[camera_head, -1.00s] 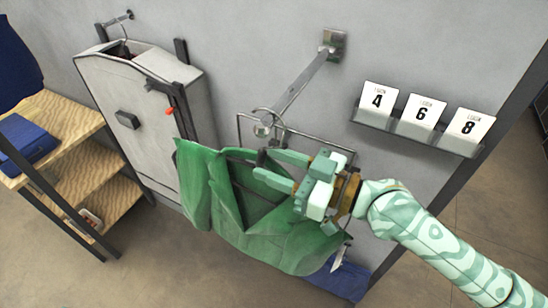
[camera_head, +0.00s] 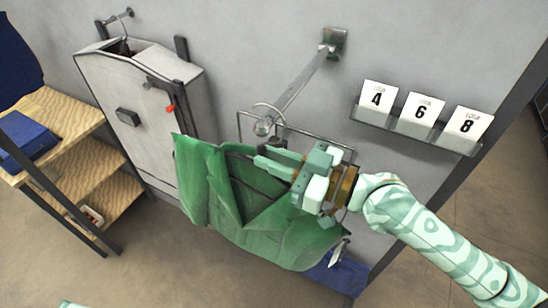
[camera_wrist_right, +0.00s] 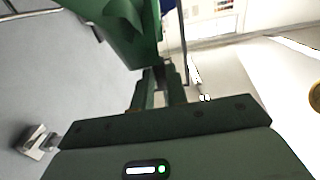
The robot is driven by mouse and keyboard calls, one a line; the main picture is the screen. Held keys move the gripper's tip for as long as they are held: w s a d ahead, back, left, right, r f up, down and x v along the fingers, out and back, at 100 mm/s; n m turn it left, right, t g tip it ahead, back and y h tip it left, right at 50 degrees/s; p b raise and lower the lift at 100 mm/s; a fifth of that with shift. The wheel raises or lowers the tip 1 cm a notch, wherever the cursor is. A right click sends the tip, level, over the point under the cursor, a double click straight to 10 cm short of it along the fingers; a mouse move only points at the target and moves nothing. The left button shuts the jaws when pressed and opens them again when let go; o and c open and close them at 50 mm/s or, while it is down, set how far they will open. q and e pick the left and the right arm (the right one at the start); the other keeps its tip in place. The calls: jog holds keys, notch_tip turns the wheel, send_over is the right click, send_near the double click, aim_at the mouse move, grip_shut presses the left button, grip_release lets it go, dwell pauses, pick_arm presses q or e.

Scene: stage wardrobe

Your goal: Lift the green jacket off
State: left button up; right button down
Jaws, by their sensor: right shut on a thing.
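The green jacket (camera_head: 225,205) hangs on a dark hanger below the end of a metal wall rail (camera_head: 300,88). The hanger's wire hook (camera_head: 268,106) is around the rail near its end knob. My right gripper (camera_head: 272,163) is shut at the top of the jacket, on its hanger, just under the hook; the exact grip point is partly hidden. In the right wrist view, the jacket (camera_wrist_right: 125,30) is just beyond the closed fingers (camera_wrist_right: 160,82). A pale green sliver shows at the head view's bottom left edge; my left gripper is not seen.
A grey garment case (camera_head: 150,110) hangs to the left of the jacket. A wooden shelf (camera_head: 70,115) with a folded blue item (camera_head: 28,138) stands at the far left. A ledge with number cards (camera_head: 420,112) is on the wall at right. Something blue (camera_head: 335,278) lies below the jacket.

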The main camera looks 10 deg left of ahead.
jog(key=shift+r+p, duration=0.95)
jog(key=shift+r, duration=0.35)
jog(key=shift+s+d+f, duration=0.1)
jog(key=shift+d, duration=0.25)
jog(key=shift+b+v, duration=0.6)
jog(key=shift+v, duration=0.45)
jog(key=shift+b+v, duration=0.8)
jog(key=shift+v, duration=0.75)
jog(key=b+v, duration=0.2)
jog(key=v, duration=0.1)
